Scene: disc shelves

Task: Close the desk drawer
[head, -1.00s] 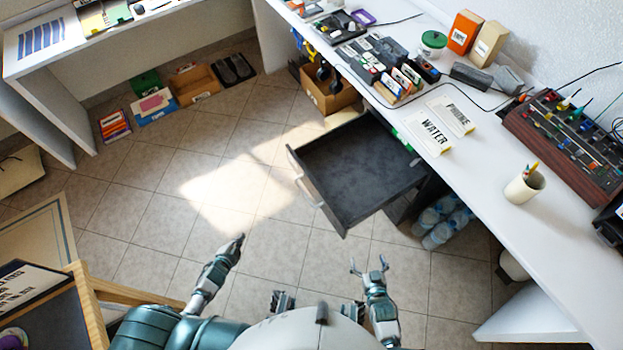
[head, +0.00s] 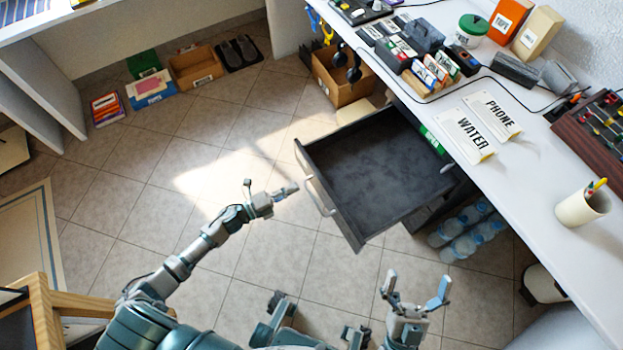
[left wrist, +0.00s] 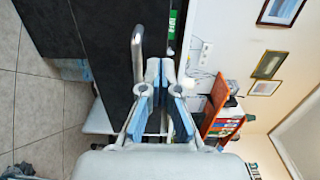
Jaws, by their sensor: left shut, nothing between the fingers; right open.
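The desk drawer (head: 380,175) is pulled out from under the white desk, and its dark inside is empty. Its front panel faces left and carries a curved metal handle (head: 318,196); the handle also shows in the left wrist view (left wrist: 137,55), beside the fingers. My left gripper (head: 288,191) is shut and empty, just left of the drawer front, with a small gap to the handle in the head view. It shows at the middle of the left wrist view (left wrist: 160,85). My right gripper (head: 416,288) is open and empty, below the drawer in the picture.
The white desk (head: 480,185) runs along the right, with WATER and PHONE signs (head: 466,135), a pen cup (head: 582,205) and boxes on it. Water bottles (head: 465,235) stand under it. A cardboard box (head: 335,88) stands beyond the drawer. The tiled floor left of the drawer is clear.

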